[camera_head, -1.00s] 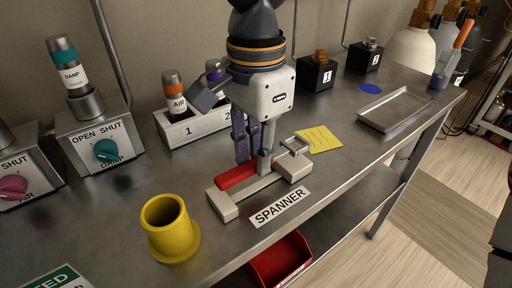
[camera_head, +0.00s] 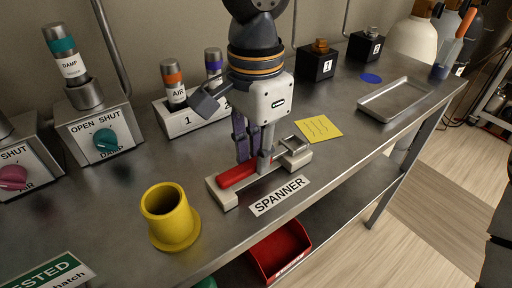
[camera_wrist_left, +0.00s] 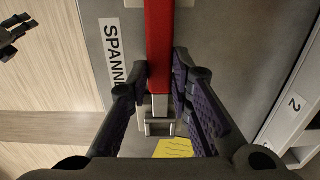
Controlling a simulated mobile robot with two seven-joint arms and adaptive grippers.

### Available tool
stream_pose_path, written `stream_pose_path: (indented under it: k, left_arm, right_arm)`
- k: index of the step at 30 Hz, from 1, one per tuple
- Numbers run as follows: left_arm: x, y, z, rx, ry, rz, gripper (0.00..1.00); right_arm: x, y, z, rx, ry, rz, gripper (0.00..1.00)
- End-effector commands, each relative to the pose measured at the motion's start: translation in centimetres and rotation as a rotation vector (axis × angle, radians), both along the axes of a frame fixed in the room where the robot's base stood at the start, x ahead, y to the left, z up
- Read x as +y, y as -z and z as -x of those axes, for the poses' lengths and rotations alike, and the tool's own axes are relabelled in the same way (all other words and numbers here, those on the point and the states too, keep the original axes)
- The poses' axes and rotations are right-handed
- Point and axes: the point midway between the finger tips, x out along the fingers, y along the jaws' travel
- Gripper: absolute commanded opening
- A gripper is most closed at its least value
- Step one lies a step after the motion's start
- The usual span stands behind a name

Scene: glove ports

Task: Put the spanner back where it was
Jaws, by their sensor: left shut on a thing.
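The spanner (camera_head: 238,173) has a red handle and a grey metal head, and lies along a pale holder (camera_head: 228,199) on the bench, behind the SPANNER label (camera_head: 279,195). My left gripper (camera_head: 250,157) points down over the holder, shut on the spanner. In the left wrist view, the fingers of my left gripper (camera_wrist_left: 161,80) sit on both sides of the red handle (camera_wrist_left: 159,40), and the metal head shows below. The spanner looks level and low at the holder; whether it rests fully there is hidden. A dark shape at the left wrist view's upper left seems to be my right gripper (camera_wrist_left: 13,35).
A yellow flanged cup (camera_head: 170,218) stands at front left. A rack (camera_head: 190,123) with AIR and second cylinders is behind the gripper. A yellow note (camera_head: 318,128) and metal tray (camera_head: 394,100) lie to the right. A red bin (camera_head: 280,250) sits below the bench edge.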

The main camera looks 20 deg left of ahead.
Motion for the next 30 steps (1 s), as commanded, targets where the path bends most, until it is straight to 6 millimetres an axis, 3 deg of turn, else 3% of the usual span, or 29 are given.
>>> stream_pose_path:
  k: [4,5,7,17,20,27,30]
  left_arm:
    - [0.0,0.0,0.0,-0.001,0.000,0.000,0.00]
    - [0.0,0.0,0.0,-0.001,0.000,0.000,0.26]
    - [0.0,0.0,0.0,-0.001,0.000,0.000,0.42]
    - [0.0,-0.4,0.0,-0.002,-0.001,-0.001,0.43]
    - [0.0,-2.1,-0.1,-0.006,-0.002,0.000,0.43]
    - [0.0,-8.6,0.0,-0.006,-0.003,0.000,0.43]
    - [0.0,-10.5,0.0,-0.005,-0.002,0.000,0.43]
  right_arm:
    - [0.0,0.0,0.0,0.000,0.000,0.000,0.40]
    - [0.0,0.0,0.0,0.000,0.000,0.000,0.40]
    - [0.0,0.0,0.0,0.000,0.000,0.000,0.40]
    - [0.0,0.0,0.0,0.000,0.000,0.000,0.40]
    - [0.0,0.0,0.0,0.000,0.000,0.000,0.40]
    - [0.0,0.0,0.0,0.000,0.000,0.000,0.40]
    - [0.0,0.0,0.0,0.000,0.000,0.000,0.40]
